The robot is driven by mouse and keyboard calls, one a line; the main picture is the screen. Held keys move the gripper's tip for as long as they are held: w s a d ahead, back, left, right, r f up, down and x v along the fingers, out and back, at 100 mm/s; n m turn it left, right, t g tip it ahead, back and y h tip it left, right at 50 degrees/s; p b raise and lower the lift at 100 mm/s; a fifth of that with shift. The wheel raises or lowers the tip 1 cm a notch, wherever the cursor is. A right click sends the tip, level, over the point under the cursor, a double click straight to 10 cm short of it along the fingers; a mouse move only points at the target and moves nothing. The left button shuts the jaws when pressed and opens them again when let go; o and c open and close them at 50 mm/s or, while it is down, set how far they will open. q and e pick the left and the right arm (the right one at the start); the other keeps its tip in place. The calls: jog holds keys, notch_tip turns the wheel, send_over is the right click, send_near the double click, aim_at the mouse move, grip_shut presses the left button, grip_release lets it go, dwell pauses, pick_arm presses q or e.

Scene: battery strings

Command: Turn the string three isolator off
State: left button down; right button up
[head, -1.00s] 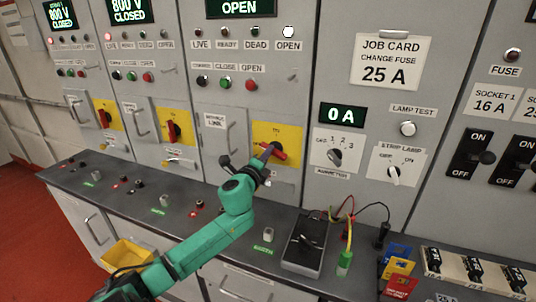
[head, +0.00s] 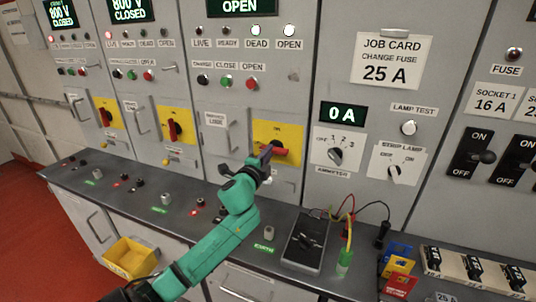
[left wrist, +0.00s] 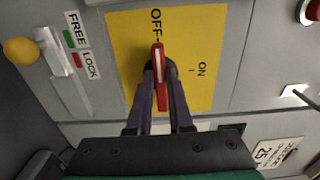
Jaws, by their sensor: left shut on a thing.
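The string three isolator is a red handle (left wrist: 159,72) on a yellow plate (head: 291,133), below the display reading OPEN. In the left wrist view the handle lies in line with the OFF mark, and the ON mark is to the right of it. In the head view the handle lies roughly level. My left gripper (head: 264,156) is shut on the red handle; in the left wrist view its two dark fingers (left wrist: 160,112) are on either side of it. My right gripper is not in view.
Above the isolator, the DEAD (head: 256,30) and OPEN (head: 289,30) lamps are lit. A black device with leads (head: 305,243) and several coloured tags (head: 399,265) are on the shelf to the right. A yellow bin (head: 131,257) is low at the left.

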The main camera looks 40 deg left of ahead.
pick_arm(q)
jog(key=c, duration=0.8)
grip_release()
jog(key=shift+s, duration=0.1)
jog(key=b+v, duration=0.2)
jog(key=v, duration=1.2)
jog(key=shift+s+d+b, duration=0.1)
jog(key=shift+s+b, duration=0.05)
jog(key=shift+b, duration=0.2)
